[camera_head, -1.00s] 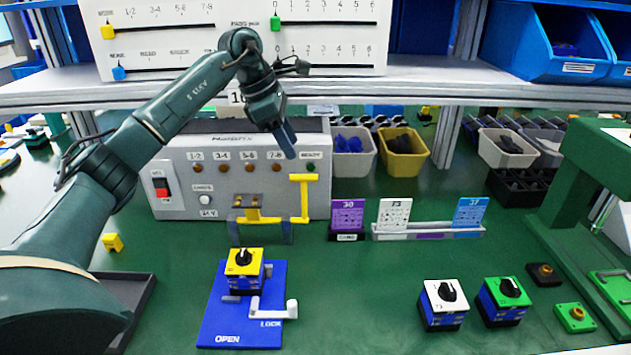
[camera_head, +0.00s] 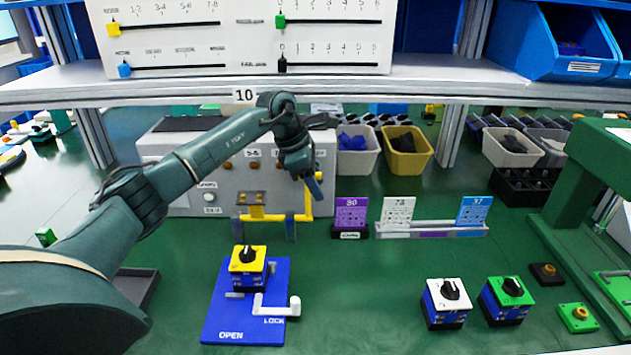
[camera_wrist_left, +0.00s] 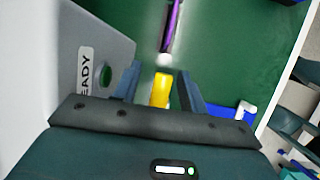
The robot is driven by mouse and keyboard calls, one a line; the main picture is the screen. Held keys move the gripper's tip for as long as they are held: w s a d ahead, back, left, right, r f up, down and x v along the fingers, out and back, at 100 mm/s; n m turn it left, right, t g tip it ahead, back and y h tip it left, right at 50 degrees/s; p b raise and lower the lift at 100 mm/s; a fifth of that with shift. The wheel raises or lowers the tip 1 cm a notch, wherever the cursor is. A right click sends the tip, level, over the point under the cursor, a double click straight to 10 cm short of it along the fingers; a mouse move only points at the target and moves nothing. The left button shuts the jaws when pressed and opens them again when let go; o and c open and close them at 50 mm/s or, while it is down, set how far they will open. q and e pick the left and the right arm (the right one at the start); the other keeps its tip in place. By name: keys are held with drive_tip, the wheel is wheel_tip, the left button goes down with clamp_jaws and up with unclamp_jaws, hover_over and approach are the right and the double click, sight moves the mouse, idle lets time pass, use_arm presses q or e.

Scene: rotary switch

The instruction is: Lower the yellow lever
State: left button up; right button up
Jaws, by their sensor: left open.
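The yellow lever (camera_head: 308,206) stands upright at the right front of the grey test box (camera_head: 222,176). Its lower bar runs left to a pivot between grey posts. My left gripper (camera_head: 314,187) is at the lever's top end and partly hides it in the head view. In the left wrist view, the yellow lever's end (camera_wrist_left: 161,89) lies between the two open fingers of my left gripper (camera_wrist_left: 158,84), and I see no clear contact. My right gripper is not in view.
A blue board (camera_head: 225,318) with a yellow-topped rotary switch (camera_head: 248,259) and a white lock handle (camera_head: 294,306) lies in front. Card holders (camera_head: 430,230) stand to the right.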

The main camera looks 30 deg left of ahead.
use_arm(q)
drive_tip(key=shift+c, duration=0.4)
clamp_jaws()
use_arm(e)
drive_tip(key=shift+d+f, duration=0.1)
